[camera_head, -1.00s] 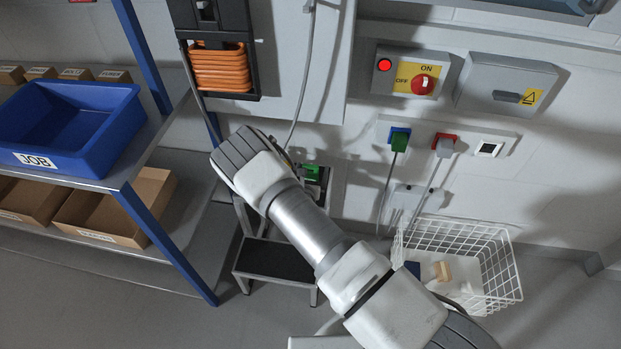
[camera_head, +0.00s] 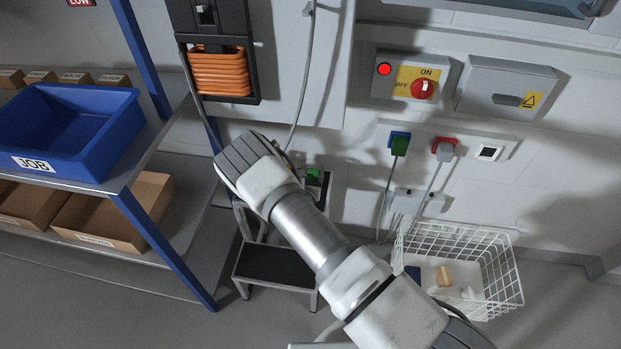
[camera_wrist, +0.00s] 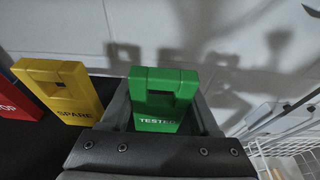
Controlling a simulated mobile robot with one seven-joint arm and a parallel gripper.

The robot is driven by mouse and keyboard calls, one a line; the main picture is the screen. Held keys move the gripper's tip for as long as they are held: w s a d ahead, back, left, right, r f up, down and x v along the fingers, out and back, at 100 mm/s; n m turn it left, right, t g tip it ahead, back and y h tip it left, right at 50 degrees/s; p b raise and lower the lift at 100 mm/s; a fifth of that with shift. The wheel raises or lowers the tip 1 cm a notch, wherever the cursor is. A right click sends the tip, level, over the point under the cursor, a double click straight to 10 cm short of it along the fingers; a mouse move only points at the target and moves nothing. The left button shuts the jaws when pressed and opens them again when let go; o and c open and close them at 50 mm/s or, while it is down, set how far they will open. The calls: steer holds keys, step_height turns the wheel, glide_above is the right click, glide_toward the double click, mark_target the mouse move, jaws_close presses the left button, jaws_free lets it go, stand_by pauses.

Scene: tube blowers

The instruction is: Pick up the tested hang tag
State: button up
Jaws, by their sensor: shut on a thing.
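The tested hang tag (camera_wrist: 163,98) is green with the word TESTED on its front and a slot near its top. In the wrist view it sits between the fingers of my gripper (camera_wrist: 163,108), which is shut on it. In the head view only a small green part of the tag (camera_head: 313,174) shows beside my arm, above the step stool. My gripper itself is hidden behind my arm in the head view.
A yellow SPARE tag (camera_wrist: 62,90) and a red tag (camera_wrist: 8,98) stand to the left on a dark surface. A step stool (camera_head: 277,266) is below. A blue JOB bin (camera_head: 110,150) stands on the left shelf. A white wire basket (camera_head: 508,277) is at right.

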steer(key=shift+r, duration=0.5)
step_height(320, 180, up, 4)
steer(key=shift+p, duration=1.15)
steer(key=s+d+r+p, duration=0.2)
steer(key=d+r, duration=0.4)
steer(key=d, duration=0.5)
steer(key=shift+s+d+p, duration=0.2)
steer(key=shift+s+p, duration=0.1)
steer(key=shift+p, duration=0.3)
steer(key=shift+s, duration=0.1)
